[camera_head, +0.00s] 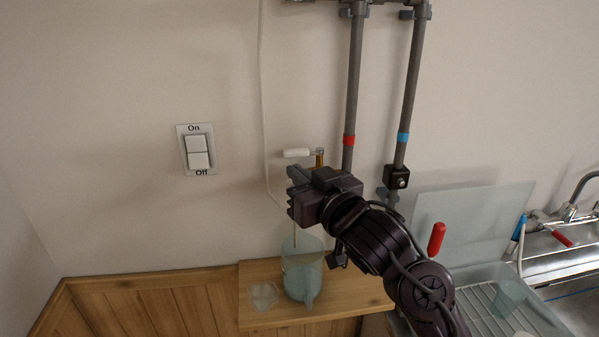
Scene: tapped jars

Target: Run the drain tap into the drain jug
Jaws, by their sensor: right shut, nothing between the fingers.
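A tap with a white lever handle (297,153) and a brass stem (320,159) shows beside the red-banded pipe. The lever points left, roughly level. The tap's body and spout are hidden behind my right gripper (292,195). That gripper is shut and empty, just below the lever and apart from it in the picture. A pale blue, see-through jug (303,272) stands upright on the wooden shelf (350,290) below the gripper. A thin tan line, perhaps a stream, runs down to the jug's mouth. The level in the jug is unclear. My left gripper is out of view.
A small clear object (264,296) lies left of the jug. A red handle (436,238) stands right of my arm. A sink (560,250) and drying rack (490,292) are at right. An On/Off switch (197,151) is on the wall.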

